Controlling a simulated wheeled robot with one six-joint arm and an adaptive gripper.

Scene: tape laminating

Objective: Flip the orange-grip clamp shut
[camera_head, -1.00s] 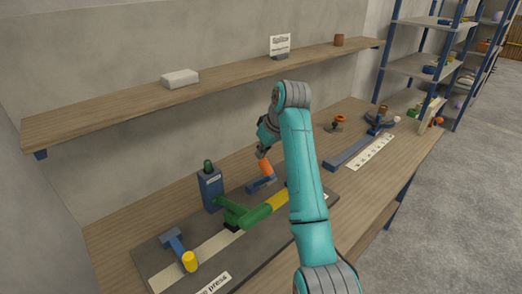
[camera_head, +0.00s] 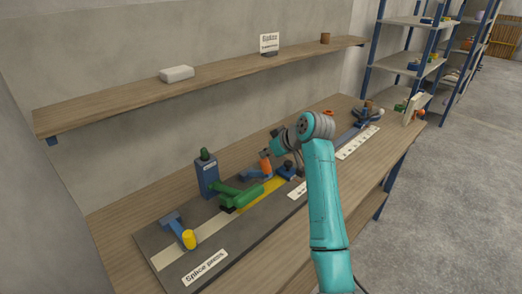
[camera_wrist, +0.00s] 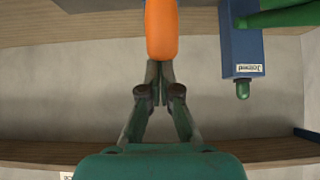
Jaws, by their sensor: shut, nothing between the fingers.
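The orange grip (camera_head: 265,162) of the clamp stands up, slightly tilted, from its blue arm (camera_head: 254,174) behind the green press lever. In the wrist view, the orange grip (camera_wrist: 161,30) hangs in from the top centre. My gripper (camera_wrist: 158,72) is shut and empty, with its fingertips at the rounded end of the grip. I cannot tell whether they touch it. In the head view, my gripper (camera_head: 270,151) is small and partly hidden by my wrist, close by the top of the orange grip.
A blue press post (camera_head: 207,181) and green lever (camera_head: 240,196) stand left of the orange grip. A yellow-grip clamp (camera_head: 189,239) is at the front left of the dark board (camera_head: 170,264). A shelf (camera_head: 120,108) runs along the wall above. A numbered strip (camera_head: 357,142) lies to the right.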

